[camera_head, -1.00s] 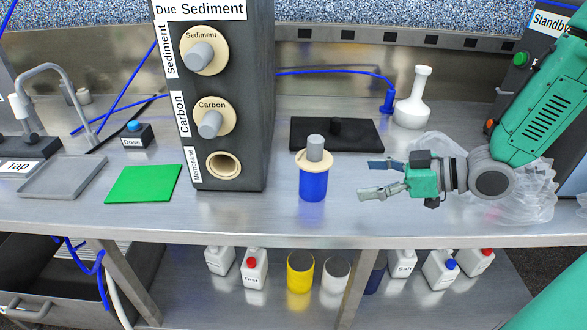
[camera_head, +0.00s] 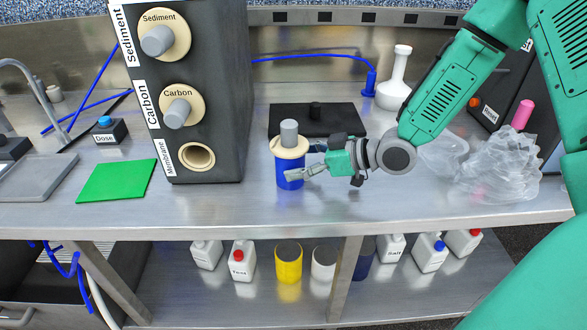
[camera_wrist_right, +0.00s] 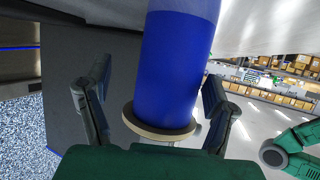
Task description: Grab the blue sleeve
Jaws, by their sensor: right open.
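The blue sleeve (camera_head: 287,173) stands upright on the steel bench in the head view, with a cream collar and a grey knob (camera_head: 289,134) on top. My right gripper (camera_head: 302,160) is at its right side, with its fingers reaching to the sleeve. In the right wrist view the blue sleeve (camera_wrist_right: 175,65) lies between the two open fingers of my right gripper (camera_wrist_right: 155,95), and its cream collar (camera_wrist_right: 158,125) is near the palm. I see a gap at the left finger; the right finger is close to the sleeve, contact unclear. My left gripper is not in view.
The black filter housing (camera_head: 215,100) stands left of the sleeve. Crumpled clear plastic (camera_head: 500,170) lies at the right. A green mat (camera_head: 117,181) lies left. The bench front is clear.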

